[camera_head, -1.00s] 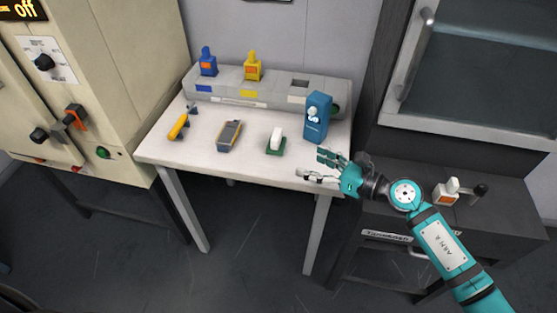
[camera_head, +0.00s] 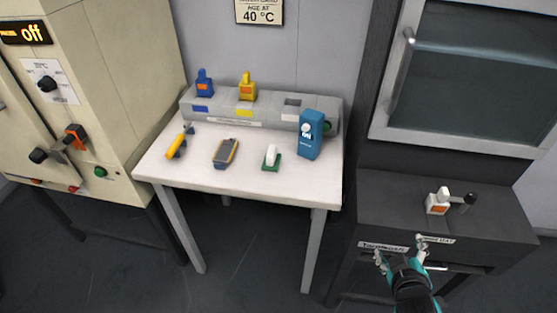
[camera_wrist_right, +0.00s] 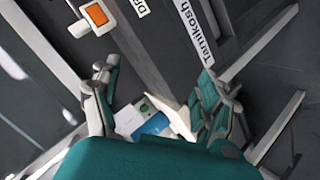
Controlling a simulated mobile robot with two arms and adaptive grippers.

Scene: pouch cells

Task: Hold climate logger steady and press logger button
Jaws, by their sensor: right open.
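I cannot tell for sure which thing is the climate logger. A blue upright box (camera_head: 310,136) with a white round part on its face stands at the right of the white table (camera_head: 240,185). A grey handheld device (camera_head: 226,152) with orange edges lies at the table's middle. My right gripper (camera_head: 400,251) is open and empty, in front of the dark cabinet's labelled edge, right of the table and apart from everything on it. The right wrist view also shows its spread fingers (camera_wrist_right: 155,78). My left gripper is out of view.
A yellow tool (camera_head: 178,142) and a green-and-white item (camera_head: 271,157) lie on the table.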

